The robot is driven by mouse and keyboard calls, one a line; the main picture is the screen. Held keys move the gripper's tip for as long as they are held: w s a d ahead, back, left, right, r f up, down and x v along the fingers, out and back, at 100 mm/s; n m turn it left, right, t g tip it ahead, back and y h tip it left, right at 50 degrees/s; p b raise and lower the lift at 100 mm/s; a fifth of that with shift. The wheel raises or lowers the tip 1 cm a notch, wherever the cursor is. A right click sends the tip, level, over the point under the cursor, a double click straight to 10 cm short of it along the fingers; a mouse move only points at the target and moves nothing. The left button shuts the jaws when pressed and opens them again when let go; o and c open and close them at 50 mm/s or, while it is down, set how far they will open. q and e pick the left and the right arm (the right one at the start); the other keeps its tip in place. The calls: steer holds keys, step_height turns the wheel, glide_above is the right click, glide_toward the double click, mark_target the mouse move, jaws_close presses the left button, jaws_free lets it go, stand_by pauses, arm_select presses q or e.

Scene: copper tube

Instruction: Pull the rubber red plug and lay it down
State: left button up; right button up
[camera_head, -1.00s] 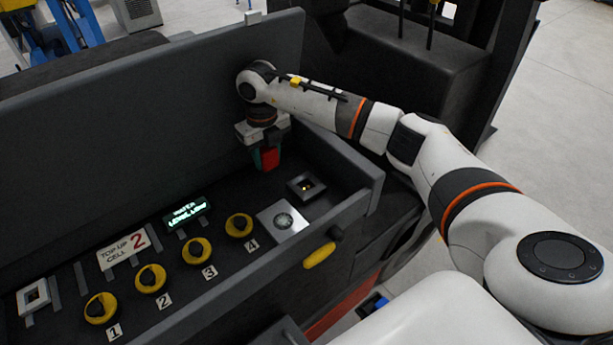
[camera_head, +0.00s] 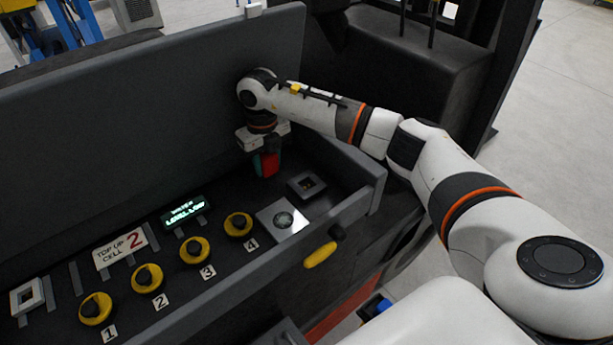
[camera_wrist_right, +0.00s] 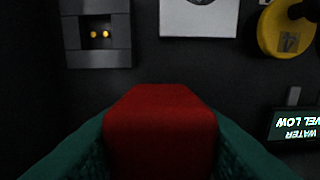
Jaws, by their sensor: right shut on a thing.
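The red rubber plug (camera_head: 269,164) is held between the green fingers of my right gripper (camera_head: 264,165), low over the dark tray floor. In the right wrist view the plug (camera_wrist_right: 160,130) fills the lower middle, with the green fingers pressed to both its sides. A grey square socket (camera_head: 306,185) with two brass contacts inside stands apart from the plug; it also shows at the top left of the right wrist view (camera_wrist_right: 97,35). Whether the plug's underside touches the floor is hidden. My left gripper is out of view.
Yellow-ringed caps (camera_head: 238,224) stand in a numbered row. A lit display (camera_head: 185,211) reads water level low, and a sign (camera_head: 119,248) says top up cell 2. A square plate with a round gauge (camera_head: 283,219) lies near the socket. Tall tray walls (camera_head: 150,115) surround these.

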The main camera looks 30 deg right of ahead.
mark_target(269, 174)
steer(key=shift+s+f+b, duration=0.15)
steer(key=shift+f+b, duration=1.3)
steer(key=shift+f, duration=0.7)
steer(key=o, duration=2)
steer(key=shift+c, duration=0.2)
steer(key=shift+w, duration=0.2)
steer(key=shift+r+p, duration=3.35)
steer(key=shift+r, duration=2.25)
steer(key=shift+s+f, duration=0.1)
steer(key=shift+f, duration=0.05)
